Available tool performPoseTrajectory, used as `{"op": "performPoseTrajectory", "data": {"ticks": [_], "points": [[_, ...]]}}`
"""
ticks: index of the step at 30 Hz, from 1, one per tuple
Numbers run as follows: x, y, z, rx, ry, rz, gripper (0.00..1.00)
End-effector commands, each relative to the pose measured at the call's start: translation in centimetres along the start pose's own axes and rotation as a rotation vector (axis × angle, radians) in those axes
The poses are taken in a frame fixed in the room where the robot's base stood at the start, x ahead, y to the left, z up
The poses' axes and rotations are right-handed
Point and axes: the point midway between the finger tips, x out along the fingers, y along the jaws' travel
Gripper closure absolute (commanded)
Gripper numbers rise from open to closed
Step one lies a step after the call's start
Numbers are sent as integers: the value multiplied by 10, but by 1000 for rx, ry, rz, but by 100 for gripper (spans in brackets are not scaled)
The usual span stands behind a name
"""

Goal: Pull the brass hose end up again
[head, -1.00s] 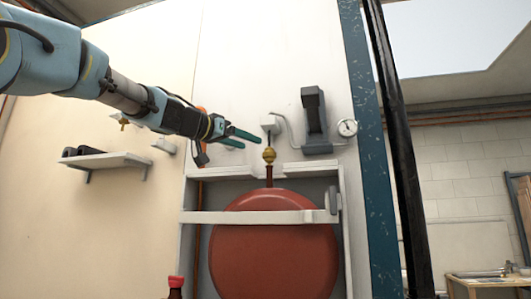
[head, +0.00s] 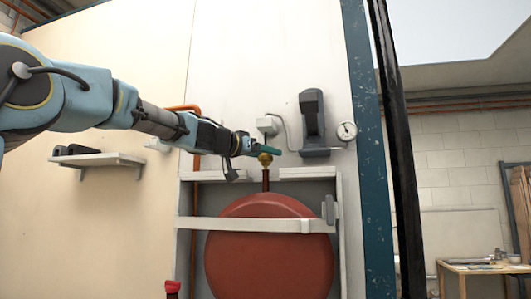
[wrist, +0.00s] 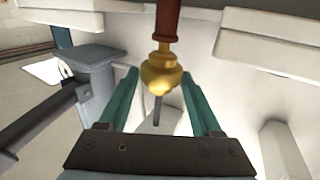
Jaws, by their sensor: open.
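The brass hose end (head: 265,160) stands upright on a short dark red-brown stub above the round red vessel (head: 270,243). My gripper (head: 268,151) is at the height of the brass end, reaching in from the left. In the wrist view the brass hose end (wrist: 161,75) lies between the two green fingers of my gripper (wrist: 160,88), near their tips. The fingers are apart, with a visible gap on each side of the brass. A thin dark rod shows beyond the brass. In the head view the fingers partly cover the top of the brass.
A white frame (head: 240,224) surrounds the vessel, with its top rail just below my gripper. A grey bracket (head: 313,120) and a round gauge (head: 347,131) are on the wall to the right.

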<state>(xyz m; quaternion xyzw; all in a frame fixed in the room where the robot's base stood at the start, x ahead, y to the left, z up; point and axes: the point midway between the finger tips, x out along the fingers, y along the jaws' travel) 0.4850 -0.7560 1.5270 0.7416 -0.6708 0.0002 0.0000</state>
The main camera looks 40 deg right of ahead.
Motion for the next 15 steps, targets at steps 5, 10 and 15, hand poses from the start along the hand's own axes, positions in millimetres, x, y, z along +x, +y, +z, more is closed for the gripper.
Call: {"op": "performPoseTrajectory", "data": {"ticks": [5,10,15], "points": [[0,0,0,0,0,0,48],[0,0,0,0,0,0,67],[0,0,0,0,0,0,86]]}}
